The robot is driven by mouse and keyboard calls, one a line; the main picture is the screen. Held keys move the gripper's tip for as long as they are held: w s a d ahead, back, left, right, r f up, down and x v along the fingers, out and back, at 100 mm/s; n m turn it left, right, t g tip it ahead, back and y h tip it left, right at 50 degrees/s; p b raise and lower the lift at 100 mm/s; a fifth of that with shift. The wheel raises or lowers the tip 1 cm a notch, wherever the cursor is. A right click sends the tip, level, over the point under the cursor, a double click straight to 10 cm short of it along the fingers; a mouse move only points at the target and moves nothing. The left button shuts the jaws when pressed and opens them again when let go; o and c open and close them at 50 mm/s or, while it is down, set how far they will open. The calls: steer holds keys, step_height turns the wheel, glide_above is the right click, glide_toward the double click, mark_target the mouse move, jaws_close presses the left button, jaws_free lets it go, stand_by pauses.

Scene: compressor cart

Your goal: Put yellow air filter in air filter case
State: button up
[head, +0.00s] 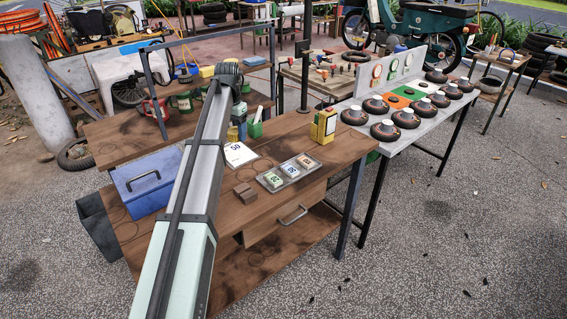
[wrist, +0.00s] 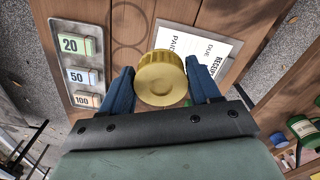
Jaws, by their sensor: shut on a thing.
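The yellow air filter (wrist: 161,78) is a round, ribbed yellow piece. In the wrist view it sits between the two blue fingers of my gripper (wrist: 162,88), which is shut on it. The wooden bench is below it, and how high it is held is hard to tell. In the head view my gripper is mostly hidden by my own arm, near the back of the bench. Several round black units with pale centres (head: 384,131) stand on the white table at the right; I cannot tell which, if any, is the air filter case.
A gap separates bench and white table (head: 345,106).

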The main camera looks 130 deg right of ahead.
steer(key=m, duration=0.2)
glide_toward(238, 179)
steer(key=shift+d+f, duration=0.15)
steer(key=shift+f, duration=3.05)
steer(key=shift+f, duration=0.1)
steer(key=o, duration=1)
steer(key=shift+o, duration=0.2)
step_height(238, 179, up, 12)
steer(key=shift+r, duration=0.15)
